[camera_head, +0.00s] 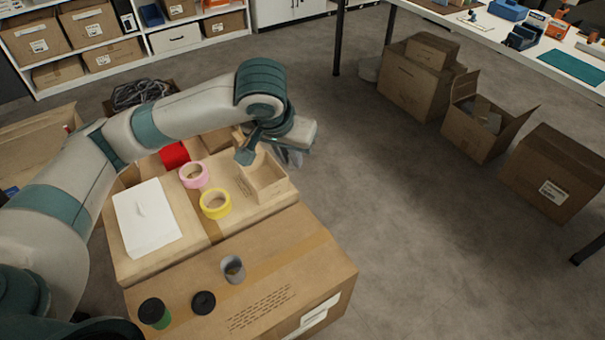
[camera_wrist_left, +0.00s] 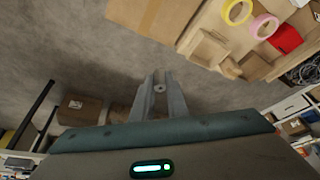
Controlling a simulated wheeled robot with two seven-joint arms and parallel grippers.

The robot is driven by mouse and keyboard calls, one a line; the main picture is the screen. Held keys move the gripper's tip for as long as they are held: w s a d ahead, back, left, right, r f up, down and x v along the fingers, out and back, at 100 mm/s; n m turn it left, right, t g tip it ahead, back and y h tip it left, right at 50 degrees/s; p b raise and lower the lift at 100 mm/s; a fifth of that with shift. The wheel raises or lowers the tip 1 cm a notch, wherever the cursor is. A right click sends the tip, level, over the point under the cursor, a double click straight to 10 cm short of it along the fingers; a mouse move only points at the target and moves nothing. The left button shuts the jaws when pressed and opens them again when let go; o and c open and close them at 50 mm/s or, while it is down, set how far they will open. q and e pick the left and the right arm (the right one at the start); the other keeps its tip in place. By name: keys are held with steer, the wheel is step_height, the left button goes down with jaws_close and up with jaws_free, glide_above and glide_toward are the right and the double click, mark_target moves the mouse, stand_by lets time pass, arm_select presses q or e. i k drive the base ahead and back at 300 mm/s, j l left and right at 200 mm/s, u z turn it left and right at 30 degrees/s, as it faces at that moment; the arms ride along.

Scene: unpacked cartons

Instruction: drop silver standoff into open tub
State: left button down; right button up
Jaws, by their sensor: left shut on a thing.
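My left gripper (camera_head: 291,158) hangs past the right edge of the cartons, beyond the small open wooden box (camera_head: 264,180), over the floor. In the left wrist view its fingers (camera_wrist_left: 160,92) are shut on a small grey piece, the silver standoff (camera_wrist_left: 160,88). The standoff is hidden in the head view. The open tub (camera_head: 232,270) is a grey cylinder standing upright on the front carton, its mouth uncovered. A loose black lid (camera_head: 203,303) lies beside it. My right gripper is not in view.
A green tub with a black cap (camera_head: 155,313) stands at the front carton's left. Yellow tape (camera_head: 215,204), pink tape (camera_head: 194,175), a white box (camera_head: 147,218) and a red box (camera_head: 174,155) rest on the rear carton. Floor to the right is clear up to several cartons.

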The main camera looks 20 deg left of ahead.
mark_target(229, 271)
steer(key=i+l+u, duration=0.1)
steer(key=u, duration=0.3)
steer(key=i+l+u, duration=0.1)
steer(key=u, duration=0.3)
steer(key=i+l+u, duration=0.1)
steer(key=u, duration=0.3)
